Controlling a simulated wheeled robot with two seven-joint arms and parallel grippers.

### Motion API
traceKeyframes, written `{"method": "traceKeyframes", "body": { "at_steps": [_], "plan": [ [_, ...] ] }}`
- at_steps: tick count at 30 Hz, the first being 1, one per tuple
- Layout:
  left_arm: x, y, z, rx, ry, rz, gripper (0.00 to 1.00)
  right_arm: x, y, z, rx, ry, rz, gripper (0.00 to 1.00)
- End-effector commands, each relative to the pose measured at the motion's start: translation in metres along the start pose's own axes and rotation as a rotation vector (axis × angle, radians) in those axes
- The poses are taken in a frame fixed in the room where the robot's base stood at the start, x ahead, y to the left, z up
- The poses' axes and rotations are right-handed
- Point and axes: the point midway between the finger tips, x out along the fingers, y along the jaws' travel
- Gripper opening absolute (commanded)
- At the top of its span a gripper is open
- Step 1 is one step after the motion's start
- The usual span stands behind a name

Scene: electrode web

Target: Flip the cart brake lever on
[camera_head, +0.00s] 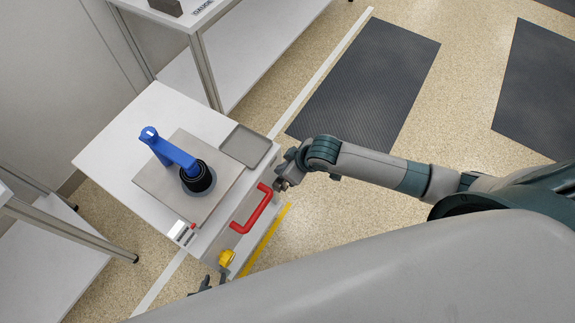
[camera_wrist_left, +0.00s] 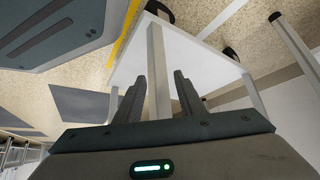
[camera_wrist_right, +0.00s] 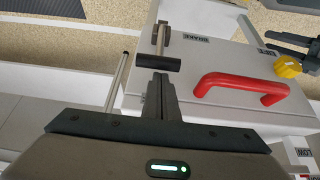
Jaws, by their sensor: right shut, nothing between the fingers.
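The brake lever (camera_wrist_right: 158,60) shows in the right wrist view. It has a grey stem and a black cross grip, on the white cart panel beside an upside-down BRAKE label (camera_wrist_right: 195,36). In the head view I cannot make it out near my right gripper (camera_head: 283,182). My right gripper (camera_wrist_right: 160,80) is shut and empty, its tips close to the black grip; I cannot tell if they touch. The white cart (camera_head: 108,150) stands at left. My left gripper (camera_wrist_left: 158,84) is open near the cart's yellow knob (camera_head: 226,258), with a pale post showing between its fingers.
A red handle (camera_head: 251,208) sticks out of the cart's front between the knob and my right gripper. A blue arm device (camera_head: 168,150) and a grey tray (camera_head: 245,146) are on top. Shelves stand behind and at left. Dark mats (camera_head: 370,78) lie on open floor at right.

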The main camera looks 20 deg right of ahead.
Motion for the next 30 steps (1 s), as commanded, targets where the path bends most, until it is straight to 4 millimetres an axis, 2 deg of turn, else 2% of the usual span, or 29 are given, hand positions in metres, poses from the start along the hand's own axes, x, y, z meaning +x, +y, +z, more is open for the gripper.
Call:
{"method": "traceKeyframes", "body": {
  "at_steps": [6, 16, 23, 30],
  "plan": [
    [0.001, 0.006, -0.003, -0.006, 0.003, 0.005, 0.36, 0.012, 0.000, 0.000, -0.001, 0.000, 0.000, 0.00],
    [0.002, 0.014, -0.004, -0.013, 0.004, 0.011, 0.36, 0.013, 0.000, 0.000, -0.001, 0.001, 0.000, 0.00],
    [0.002, 0.012, -0.002, -0.011, -0.001, 0.010, 0.36, 0.012, 0.000, 0.003, 0.000, 0.019, 0.000, 0.00],
    [0.000, 0.002, 0.006, -0.002, -0.022, 0.001, 0.36, 0.010, 0.000, 0.006, 0.000, 0.055, 0.000, 0.00]
  ]
}}
